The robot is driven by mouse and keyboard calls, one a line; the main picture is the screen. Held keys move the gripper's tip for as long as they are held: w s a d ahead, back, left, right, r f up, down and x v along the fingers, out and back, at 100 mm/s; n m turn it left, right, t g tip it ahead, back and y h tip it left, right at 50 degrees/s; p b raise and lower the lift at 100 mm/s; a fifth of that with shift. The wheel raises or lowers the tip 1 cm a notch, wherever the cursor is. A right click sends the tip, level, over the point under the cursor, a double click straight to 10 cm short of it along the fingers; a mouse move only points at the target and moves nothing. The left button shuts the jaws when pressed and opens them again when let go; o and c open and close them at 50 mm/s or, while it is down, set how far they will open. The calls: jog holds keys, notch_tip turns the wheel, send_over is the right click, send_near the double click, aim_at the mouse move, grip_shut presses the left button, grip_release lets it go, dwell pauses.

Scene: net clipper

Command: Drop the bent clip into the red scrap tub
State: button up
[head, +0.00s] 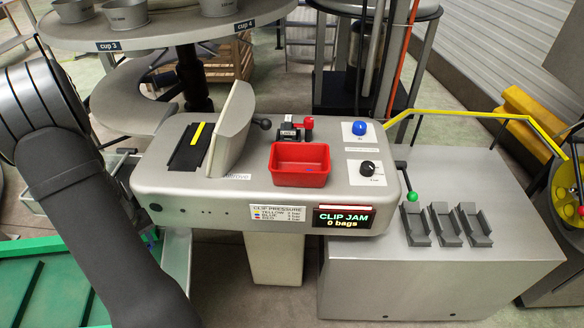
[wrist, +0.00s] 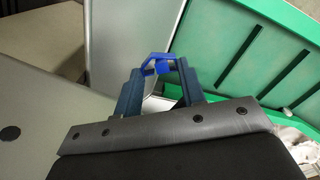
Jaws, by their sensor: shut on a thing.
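The bent clip (wrist: 158,66) is blue and shows between the fingertips in the wrist view. My gripper (wrist: 160,76) is shut on it, with a dark finger on either side. In the head view my arm fills the left side, and the gripper and held clip cannot be made out. The red scrap tub (head: 300,177) sits on top of the grey clipper machine, right of the tilted beige guard.
The clipper machine (head: 240,197) bears a blue knob (head: 359,128), a black dial (head: 368,167) and a red-and-black device (head: 294,131) behind the tub. Its display (head: 344,219) reads CLIP JAM. The tilted guard (head: 232,128) stands left of the tub. A green conveyor (head: 40,260) lies lower left.

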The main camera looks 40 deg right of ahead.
jog(key=s+d+r+n, duration=0.1)
jog(key=s+d+r, duration=0.2)
jog(key=s+d, duration=0.55)
jog(key=s+d+r, duration=0.4)
jog(key=s+d, duration=0.1)
jog(key=s, duration=0.6)
jog(key=s+d+r+n, duration=0.25)
jog(key=d+r, duration=0.25)
jog(key=r, duration=0.4)
jog(key=w+d+r, duration=0.4)
jog(key=d, duration=0.3)
jog(key=w+d+r, duration=0.3)
jog(key=d+r, duration=0.2)
jog(key=d, duration=0.2)
jog(key=s+d+r+m, duration=0.2)
jog(key=d, duration=0.5)
jog(key=s+d+r+m, duration=0.1)
jog(key=d+m, duration=0.1)
jog(key=d, duration=0.4)
jog(key=shift+n, duration=0.25)
jog(key=shift+s+f, duration=0.1)
jog(key=shift+f, duration=2.45)
jog(key=o, duration=1)
